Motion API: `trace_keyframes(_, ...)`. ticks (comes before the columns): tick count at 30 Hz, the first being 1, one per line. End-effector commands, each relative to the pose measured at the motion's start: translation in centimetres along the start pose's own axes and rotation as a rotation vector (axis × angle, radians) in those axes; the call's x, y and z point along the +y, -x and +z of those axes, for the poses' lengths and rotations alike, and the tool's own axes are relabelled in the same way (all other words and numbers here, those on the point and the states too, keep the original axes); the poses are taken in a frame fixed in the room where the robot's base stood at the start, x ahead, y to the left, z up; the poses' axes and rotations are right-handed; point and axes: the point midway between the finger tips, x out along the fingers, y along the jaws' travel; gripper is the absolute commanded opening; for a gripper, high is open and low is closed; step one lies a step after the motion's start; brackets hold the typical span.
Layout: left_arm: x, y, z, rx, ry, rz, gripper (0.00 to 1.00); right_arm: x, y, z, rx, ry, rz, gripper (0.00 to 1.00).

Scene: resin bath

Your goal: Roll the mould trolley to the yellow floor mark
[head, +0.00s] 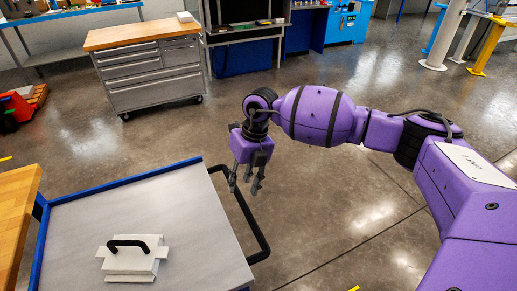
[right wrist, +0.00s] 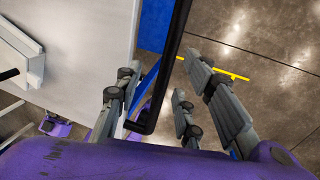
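The mould trolley (head: 165,215) has a grey top with a blue rim and stands at the lower left of the head view. A pale mould (head: 132,262) with a black handle lies on it. The trolley's black push bar (head: 245,213) sticks out on its right side. My right gripper (head: 246,188) is open just above the bar. In the right wrist view the bar (right wrist: 168,65) runs between the spread fingers (right wrist: 165,100); I see no grip on it. A yellow floor mark (right wrist: 228,73) shows beyond the fingers. My left gripper is not in the head view.
A wooden-topped drawer cabinet (head: 150,68) stands behind the trolley. A wooden worktop (head: 16,215) is close at its left. A red object (head: 14,108) is at the far left. The floor right of the trolley is clear, with a yellow column (head: 487,47) far back.

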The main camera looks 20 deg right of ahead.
Motion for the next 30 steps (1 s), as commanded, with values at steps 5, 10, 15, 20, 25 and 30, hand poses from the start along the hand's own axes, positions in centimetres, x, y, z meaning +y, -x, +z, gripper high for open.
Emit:
trace_keyframes(5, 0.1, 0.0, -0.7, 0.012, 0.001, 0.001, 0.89, -1.3, 0.4, 0.4, 0.0, -0.009, -0.05, 0.36)
trace_keyframes(10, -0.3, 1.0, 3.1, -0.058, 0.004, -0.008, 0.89, -1.3, -2.2, 0.3, 0.003, -0.008, -0.048, 0.36)
trace_keyframes(15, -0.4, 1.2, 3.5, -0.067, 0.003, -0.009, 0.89, -1.4, -4.9, 0.3, 0.002, -0.009, -0.046, 0.36)
trace_keyframes(20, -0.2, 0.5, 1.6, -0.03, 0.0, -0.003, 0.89, -1.5, -6.5, 0.4, 0.0, -0.008, -0.046, 0.36)
trace_keyframes(25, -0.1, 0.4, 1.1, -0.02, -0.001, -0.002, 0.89, -1.5, -6.9, 0.4, -0.001, -0.008, -0.045, 0.36)
trace_keyframes(30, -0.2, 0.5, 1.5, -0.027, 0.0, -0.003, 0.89, -1.5, -6.9, 0.4, -0.001, -0.007, -0.045, 0.36)
